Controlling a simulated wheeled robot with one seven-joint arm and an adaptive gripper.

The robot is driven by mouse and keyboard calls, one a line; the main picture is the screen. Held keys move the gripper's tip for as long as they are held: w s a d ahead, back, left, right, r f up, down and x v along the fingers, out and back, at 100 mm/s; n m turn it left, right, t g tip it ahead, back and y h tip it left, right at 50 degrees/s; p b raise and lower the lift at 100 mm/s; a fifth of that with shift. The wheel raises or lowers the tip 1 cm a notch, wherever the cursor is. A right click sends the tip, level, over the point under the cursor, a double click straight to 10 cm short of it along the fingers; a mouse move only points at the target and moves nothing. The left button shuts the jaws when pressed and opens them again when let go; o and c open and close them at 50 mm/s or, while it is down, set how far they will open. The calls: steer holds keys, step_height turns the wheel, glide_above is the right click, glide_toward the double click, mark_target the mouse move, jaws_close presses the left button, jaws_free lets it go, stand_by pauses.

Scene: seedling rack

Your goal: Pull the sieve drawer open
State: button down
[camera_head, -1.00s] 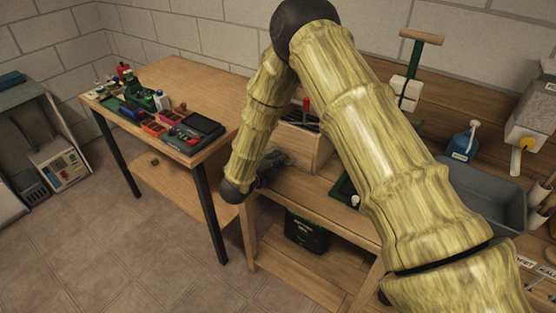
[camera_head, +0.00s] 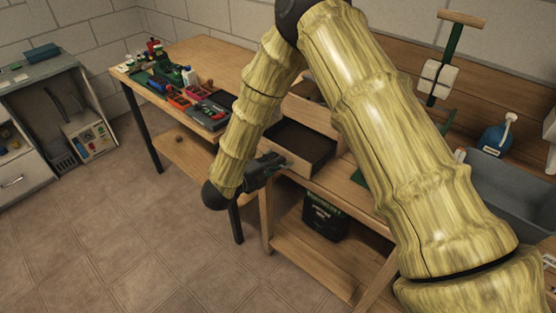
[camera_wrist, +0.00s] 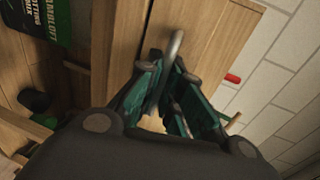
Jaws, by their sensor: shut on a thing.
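The sieve drawer (camera_head: 318,165) is a wooden box with a dark inside. In the head view it stands well out of its wooden cabinet (camera_head: 312,112), so its empty-looking interior shows from above. My gripper (camera_head: 280,164) is at the drawer's front, on its left side. In the wrist view my gripper (camera_wrist: 168,95) has its green-padded fingers shut around the grey metal drawer handle (camera_wrist: 175,45), on the wooden drawer front (camera_wrist: 215,35). My arm covers part of the cabinet's right side in the head view.
A workbench (camera_head: 205,55) with trays and small pots stands at the left. A dark labelled bag (camera_head: 325,216) sits on the lower shelf. A grey basin (camera_head: 490,190) and a blue bottle (camera_head: 494,138) are at the right. The floor at the front left is clear.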

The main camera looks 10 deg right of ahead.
steer(key=c, duration=1.8)
jaws_free()
steer(key=shift+w, duration=0.1)
steer(key=shift+c, duration=0.2)
steer(key=shift+a, duration=0.1)
steer(key=v, duration=1.2)
steer(key=s+d+f+n+y, duration=0.25)
steer(key=d+f+n, duration=0.2)
steer(key=f, duration=0.25)
steer(key=s+d+f+n+g+y, duration=0.1)
steer(key=s+d+f+n+y, duration=0.15)
steer(key=f+n, duration=0.4)
steer(key=s+d+f+n+y, duration=0.25)
steer(key=d+f+n, duration=0.2)
steer(key=f, duration=0.35)
steer(key=s+d+f+n+g+y, duration=0.1)
steer(key=s+d+f+n+g, duration=0.1)
steer(key=s, duration=0.7)
steer(key=s+d+f+n+g+y, duration=0.2)
steer(key=s+n, duration=0.4)
steer(key=s, duration=0.3)
steer(key=s+d+f+n+g+y, duration=0.2)
steer(key=s+d+f+n+g, duration=0.1)
steer(key=s, duration=0.6)
steer(key=shift+s+d+f+n+g, duration=0.2)
steer(key=shift+d+f+n+g, duration=0.05)
steer(key=shift+d+n+g, duration=0.55)
